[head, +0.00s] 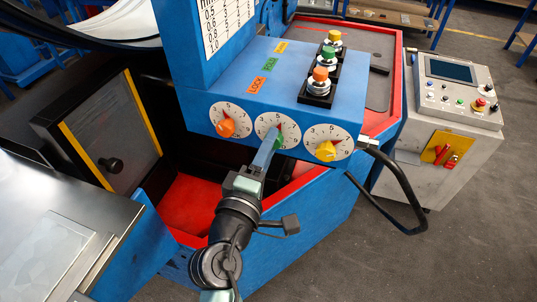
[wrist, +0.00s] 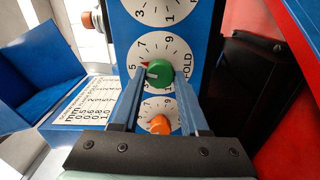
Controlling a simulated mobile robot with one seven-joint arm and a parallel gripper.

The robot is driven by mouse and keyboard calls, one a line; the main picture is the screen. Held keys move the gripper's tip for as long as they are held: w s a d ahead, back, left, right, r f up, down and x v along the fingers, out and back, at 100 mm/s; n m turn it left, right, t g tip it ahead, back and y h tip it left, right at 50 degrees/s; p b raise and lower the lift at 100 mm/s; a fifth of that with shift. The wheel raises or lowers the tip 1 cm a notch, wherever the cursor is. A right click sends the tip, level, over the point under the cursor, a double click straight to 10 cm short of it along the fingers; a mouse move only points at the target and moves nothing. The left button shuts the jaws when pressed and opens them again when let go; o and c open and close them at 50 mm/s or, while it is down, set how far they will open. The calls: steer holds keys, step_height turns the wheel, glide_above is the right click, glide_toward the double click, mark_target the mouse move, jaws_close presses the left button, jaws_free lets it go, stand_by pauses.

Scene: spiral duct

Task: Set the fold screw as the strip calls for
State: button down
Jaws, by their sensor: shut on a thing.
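The green fold knob (head: 279,141) sits on the middle white dial (head: 268,124) of the blue machine. In the wrist view the green knob (wrist: 160,73) sits between my fingertips on a dial (wrist: 160,48) lettered FOLD. A red pointer mark shows at the knob's left, close to the 5. My gripper (head: 272,147) is shut on the knob; it also shows in the wrist view (wrist: 160,82). A white chart (head: 228,22) with rows of figures hangs above in the head view, its top cut off; the small print is hard to read.
An orange knob (head: 226,127) and a yellow knob (head: 326,151) sit on dials either side. Several capped screws (head: 320,82) stand on a black block above. A cable (head: 405,190) loops at the right, near a control console (head: 455,100). A steel surface (head: 50,240) lies at left.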

steer(key=shift+m+b, duration=0.75)
steer(key=shift+m, duration=0.35)
steer(key=shift+c, duration=2.1)
jaws_free()
steer(key=b+v, duration=0.2)
steer(key=v, duration=1.1)
steer(key=shift+r, duration=0.1)
